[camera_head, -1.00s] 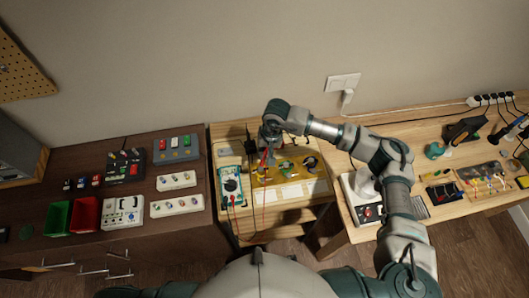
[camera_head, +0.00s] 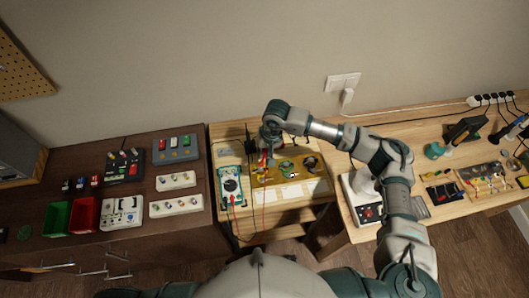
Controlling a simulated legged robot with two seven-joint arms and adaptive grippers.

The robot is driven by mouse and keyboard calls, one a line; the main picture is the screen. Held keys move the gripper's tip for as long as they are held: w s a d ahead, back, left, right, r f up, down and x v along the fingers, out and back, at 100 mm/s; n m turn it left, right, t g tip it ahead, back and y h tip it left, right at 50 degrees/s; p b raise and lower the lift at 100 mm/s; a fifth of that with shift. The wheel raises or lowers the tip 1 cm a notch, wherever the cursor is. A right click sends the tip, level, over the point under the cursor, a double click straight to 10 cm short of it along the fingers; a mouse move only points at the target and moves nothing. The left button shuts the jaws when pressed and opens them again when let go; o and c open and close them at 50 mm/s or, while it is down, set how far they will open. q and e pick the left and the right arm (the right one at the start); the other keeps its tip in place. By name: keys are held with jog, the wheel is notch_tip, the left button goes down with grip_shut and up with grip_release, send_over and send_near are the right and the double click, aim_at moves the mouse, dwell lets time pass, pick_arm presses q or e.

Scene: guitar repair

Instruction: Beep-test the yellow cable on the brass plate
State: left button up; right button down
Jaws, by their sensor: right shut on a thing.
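The brass plate (camera_head: 307,174) lies on the small light wood bench in the middle, with several round parts and cables on it. My right gripper (camera_head: 267,158) is over the plate's left part, pointing down, shut on a red probe (camera_head: 263,160). The probe's tip is too small to tell if it touches anything. The teal multimeter (camera_head: 231,186) lies left of the plate, with red and black leads at its lower end. I cannot make out the yellow cable clearly among the plate's parts. My left gripper is not in view.
A dark bench at left holds a green bin (camera_head: 57,218), a red bin (camera_head: 85,214) and several pedal-like boxes. The right bench holds a soldering station (camera_head: 361,198) and a tray of coloured parts (camera_head: 484,179). White strips (camera_head: 292,192) lie in front of the plate.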

jog(key=shift+f+b, duration=0.3)
jog(key=shift+b, duration=0.4)
dwell(3.4)
jog(key=shift+r+p, duration=0.6)
jog(key=shift+r, duration=2.45)
